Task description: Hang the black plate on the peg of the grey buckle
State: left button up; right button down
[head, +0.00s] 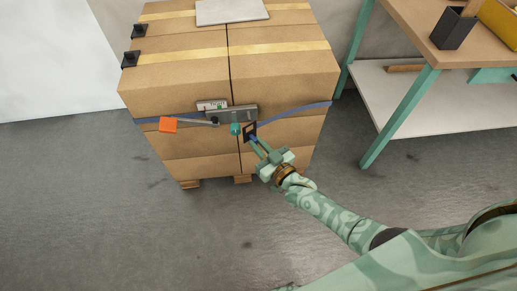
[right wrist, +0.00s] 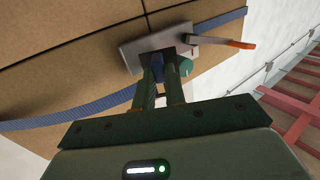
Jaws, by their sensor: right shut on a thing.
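The grey buckle (head: 231,114) is on the front of the carton stack, and its teal peg (head: 235,128) sticks out below it. The black plate (head: 247,131) is just right of the peg, at the end of the blue strap. My right gripper (head: 254,141) is shut on the plate and holds it close to the carton front. In the right wrist view the fingers (right wrist: 159,82) reach up to the buckle (right wrist: 140,48), with the peg (right wrist: 186,67) just to their right. The fingers mostly hide the plate there. I cannot tell whether plate and peg touch. My left gripper is not in view.
The blue strap (head: 295,110) runs right from the plate around the cartons (head: 185,70). An orange-ended lever (head: 168,125) extends left from the buckle. A workbench (head: 400,110) with green legs stands at the right. The grey floor (head: 90,200) in front is clear.

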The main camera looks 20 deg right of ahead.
aim_at(255, 134)
jog(key=shift+w+d+f+b, duration=0.1)
jog(key=shift+w+d+b, duration=0.15)
jog(key=shift+w, duration=0.35)
jog(key=shift+w+d+f+b, duration=0.1)
jog(key=shift+w+b, duration=0.2)
jog(key=shift+w, duration=0.3)
jog(key=shift+w+d+b, duration=0.2)
jog(key=shift+w+b, duration=0.1)
jog(key=shift+w, duration=0.3)
jog(key=shift+w+d+f+b, duration=0.2)
jog(key=shift+w+b, duration=0.2)
jog(key=shift+w, duration=0.25)
jog(key=shift+w+d+f+b, duration=0.15)
jog(key=shift+w+b, duration=0.25)
jog(key=shift+w, duration=0.2)
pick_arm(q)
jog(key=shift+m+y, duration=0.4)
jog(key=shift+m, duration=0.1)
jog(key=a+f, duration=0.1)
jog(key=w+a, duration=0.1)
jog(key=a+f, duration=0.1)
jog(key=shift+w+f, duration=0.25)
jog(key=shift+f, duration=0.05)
pick_arm(e)
jog(key=shift+w+d, duration=0.2)
jog(key=shift+w, duration=0.15)
